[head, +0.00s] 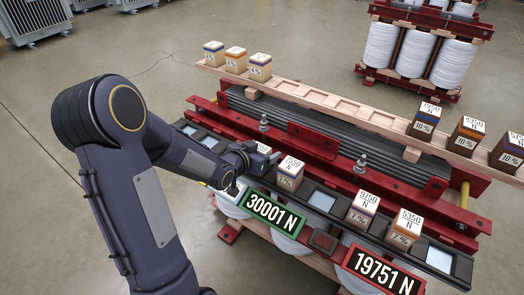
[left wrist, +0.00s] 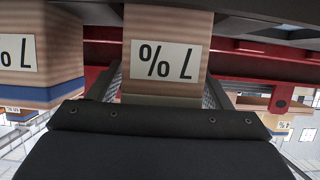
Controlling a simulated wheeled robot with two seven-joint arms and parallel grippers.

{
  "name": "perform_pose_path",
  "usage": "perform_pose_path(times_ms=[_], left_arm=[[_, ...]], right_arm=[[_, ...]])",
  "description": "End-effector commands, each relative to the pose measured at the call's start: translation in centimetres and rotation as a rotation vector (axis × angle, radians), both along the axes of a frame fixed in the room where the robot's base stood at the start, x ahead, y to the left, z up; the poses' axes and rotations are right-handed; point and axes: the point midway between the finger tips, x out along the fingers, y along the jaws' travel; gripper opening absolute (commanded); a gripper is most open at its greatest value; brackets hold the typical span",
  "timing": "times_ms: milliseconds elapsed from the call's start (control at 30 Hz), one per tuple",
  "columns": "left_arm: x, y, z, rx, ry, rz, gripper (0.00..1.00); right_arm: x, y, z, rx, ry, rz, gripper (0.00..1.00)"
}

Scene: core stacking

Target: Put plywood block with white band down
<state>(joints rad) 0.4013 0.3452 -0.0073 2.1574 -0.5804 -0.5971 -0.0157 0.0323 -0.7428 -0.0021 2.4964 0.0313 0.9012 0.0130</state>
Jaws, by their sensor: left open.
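The plywood block with white band (left wrist: 160,60) is in the middle of the left wrist view, its "7 %" label upside down and a pale band near the picture's lower edge of the block. My left gripper (head: 244,172) is open, with one finger on either side of this block; whether they touch it I cannot tell. In the head view the hand hides most of this block. A neighbouring block (left wrist: 32,55) with a blue band is close beside it at left in the wrist view. My right gripper is not in view.
The black clamp rail (head: 322,200) carries more 7 % blocks (head: 290,172) (head: 362,210) (head: 403,230) and pale empty pads. Several banded blocks stand on the wooden plank (head: 340,105) behind.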

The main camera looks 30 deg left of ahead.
Motion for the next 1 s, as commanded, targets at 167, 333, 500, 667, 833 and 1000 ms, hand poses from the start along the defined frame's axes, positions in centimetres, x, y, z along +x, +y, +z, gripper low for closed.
perform_pose_path(times_ms=[167,333,500,667,833,1000], left_arm=[[-0.1,0.0,0.6,0.0,0.0,0.001,0.73],[-2.9,0.3,1.7,0.001,0.0,0.003,0.73],[-6.4,0.7,3.3,0.002,0.0,0.005,0.73],[-9.1,0.8,4.4,0.002,-0.001,0.003,0.73],[-10.7,0.9,4.9,0.001,0.001,0.002,0.73],[-11.6,1.2,5.9,0.022,0.053,0.056,0.73]], right_arm=[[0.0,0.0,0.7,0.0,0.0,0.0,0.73],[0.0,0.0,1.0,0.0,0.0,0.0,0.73],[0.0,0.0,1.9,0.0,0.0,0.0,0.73],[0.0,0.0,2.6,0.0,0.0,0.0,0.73],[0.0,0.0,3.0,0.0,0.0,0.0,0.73],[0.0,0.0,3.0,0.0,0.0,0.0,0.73]])
